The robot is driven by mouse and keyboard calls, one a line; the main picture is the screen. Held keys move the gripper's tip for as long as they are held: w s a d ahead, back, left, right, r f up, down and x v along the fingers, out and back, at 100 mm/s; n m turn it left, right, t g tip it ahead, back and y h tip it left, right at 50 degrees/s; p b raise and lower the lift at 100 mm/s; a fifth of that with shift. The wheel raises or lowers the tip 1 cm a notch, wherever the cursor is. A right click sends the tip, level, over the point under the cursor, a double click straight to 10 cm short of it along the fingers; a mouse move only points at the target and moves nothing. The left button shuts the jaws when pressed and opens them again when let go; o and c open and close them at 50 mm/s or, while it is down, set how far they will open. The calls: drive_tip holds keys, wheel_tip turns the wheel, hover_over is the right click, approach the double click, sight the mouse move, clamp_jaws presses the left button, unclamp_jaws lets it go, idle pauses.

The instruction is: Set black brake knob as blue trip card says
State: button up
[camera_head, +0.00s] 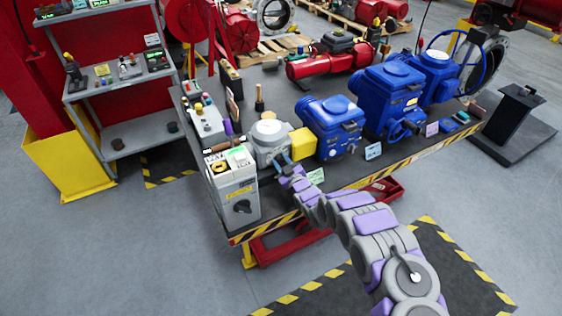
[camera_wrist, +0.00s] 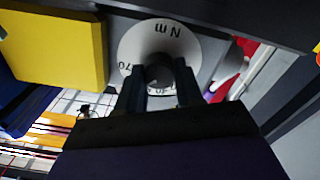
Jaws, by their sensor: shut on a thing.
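A grey actuator (camera_head: 270,145) with a yellow block (camera_head: 303,142) on its right side stands near the front edge of the bench. My gripper (camera_head: 284,166) reaches its front face. In the wrist view, my gripper (camera_wrist: 160,88) is shut on a dark round knob (camera_wrist: 158,74) at the middle of a white dial (camera_wrist: 150,38). The dial carries "N m" and "70", upside down; other marks are partly hidden by the fingers. The yellow block (camera_wrist: 55,48) is left of the dial. A light blue card (camera_head: 373,150) stands right of the gripper; its text is too small to read.
A grey control box (camera_head: 232,180) with its own black knob stands just left of the actuator. Blue actuators (camera_head: 332,125) line the bench to the right. A green card (camera_head: 316,175) and a pink card (camera_head: 432,129) stand along the front edge. A shelf (camera_head: 118,82) is at left.

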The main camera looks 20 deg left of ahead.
drive_tip(key=shift+d+f, duration=0.15)
drive_tip(key=shift+f, duration=0.25)
drive_tip(key=o, duration=0.9)
drive_tip(key=shift+w, duration=0.1)
drive_tip(key=shift+o, duration=0.8)
drive_tip(key=shift+r, duration=0.2)
drive_tip(key=p+v, duration=0.1)
drive_tip(key=v, duration=1.6)
